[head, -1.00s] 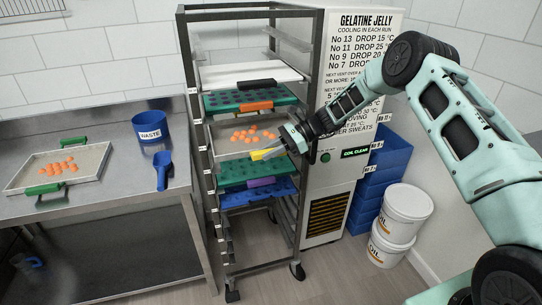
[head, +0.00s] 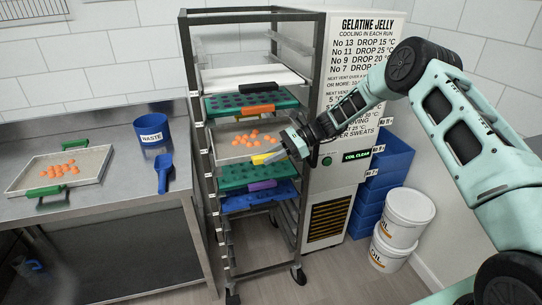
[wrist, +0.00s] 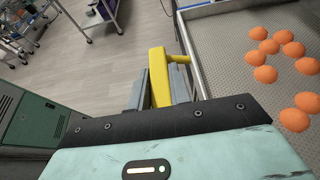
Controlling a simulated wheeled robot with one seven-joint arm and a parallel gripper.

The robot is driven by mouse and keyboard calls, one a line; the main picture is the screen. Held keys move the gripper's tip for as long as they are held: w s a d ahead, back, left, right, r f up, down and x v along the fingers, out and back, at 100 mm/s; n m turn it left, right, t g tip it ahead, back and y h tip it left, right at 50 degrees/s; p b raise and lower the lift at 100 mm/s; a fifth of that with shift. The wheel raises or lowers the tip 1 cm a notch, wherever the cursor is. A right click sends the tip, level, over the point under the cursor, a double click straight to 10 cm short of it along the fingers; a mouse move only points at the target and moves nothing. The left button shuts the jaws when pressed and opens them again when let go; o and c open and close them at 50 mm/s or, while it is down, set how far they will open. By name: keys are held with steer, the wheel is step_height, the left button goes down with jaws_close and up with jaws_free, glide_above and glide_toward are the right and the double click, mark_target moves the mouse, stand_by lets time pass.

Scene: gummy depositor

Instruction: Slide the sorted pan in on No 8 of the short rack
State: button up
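A grey pan (head: 225,150) with several orange gummies sits level in the middle of the tall rack (head: 316,110). It has a yellow handle (head: 265,157) at its front right. My gripper (head: 284,151) reaches in from the right at that handle. In the wrist view the yellow handle (wrist: 158,75) stands between the two fingers of my gripper (wrist: 163,88), which are closed on it. The pan's perforated floor (wrist: 225,60) and gummies show to the right there. The slot number beside the pan is too small to read.
A green tray with an orange handle (head: 258,109) is above the pan. A green tray with a purple handle (head: 262,185) and a blue tray (head: 232,203) are below. The steel table (head: 120,190) stands left; white buckets (head: 405,215) stand right.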

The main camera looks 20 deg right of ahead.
steer(key=o, duration=0.5)
steer(key=shift+d, duration=0.15)
steer(key=b+v, duration=0.5)
steer(key=v, duration=1.2)
steer(key=shift+d, duration=0.1)
